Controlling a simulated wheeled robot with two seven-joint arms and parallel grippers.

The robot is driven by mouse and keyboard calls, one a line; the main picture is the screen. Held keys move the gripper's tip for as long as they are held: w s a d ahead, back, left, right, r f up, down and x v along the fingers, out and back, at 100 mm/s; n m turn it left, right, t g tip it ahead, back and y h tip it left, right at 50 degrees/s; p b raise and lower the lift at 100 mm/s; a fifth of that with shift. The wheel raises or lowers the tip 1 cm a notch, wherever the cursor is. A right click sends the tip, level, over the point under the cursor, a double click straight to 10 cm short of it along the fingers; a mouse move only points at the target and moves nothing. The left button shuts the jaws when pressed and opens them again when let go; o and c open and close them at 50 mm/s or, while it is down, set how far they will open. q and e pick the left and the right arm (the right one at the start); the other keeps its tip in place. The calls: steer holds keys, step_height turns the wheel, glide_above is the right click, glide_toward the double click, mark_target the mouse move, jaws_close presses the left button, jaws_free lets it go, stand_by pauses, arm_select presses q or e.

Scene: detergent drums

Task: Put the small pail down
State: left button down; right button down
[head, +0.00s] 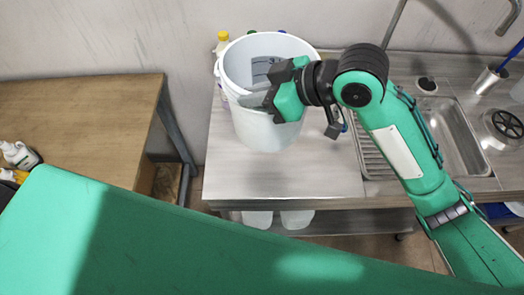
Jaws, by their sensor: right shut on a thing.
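The white pail (258,125) is upright over the left part of the steel counter (290,180), and it is open at the top. My right gripper (270,97) comes in from the right and is shut on the pail's near right rim and wall. The gripper hides part of the rim. I cannot tell whether the pail's base touches the counter or hangs just above it. My left gripper is out of the picture.
A yellow-capped bottle (222,42) stands behind the pail. The sink (455,125) lies to the right. A wooden table (85,115) stands at the left, with white bottles (20,155) at its edge. White containers (297,218) sit below the counter. Counter in front of the pail is clear.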

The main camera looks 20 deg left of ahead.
step_height(320, 180, down, 18)
steer(key=p, duration=0.4)
steer(key=shift+f, duration=0.15)
steer(key=c, duration=1.5)
jaws_free()
steer(key=w+b+v, duration=0.1)
steer(key=b+v, duration=0.2)
steer(key=v, duration=0.9)
steer(key=shift+s+b, duration=0.35)
steer(key=shift+s, duration=0.15)
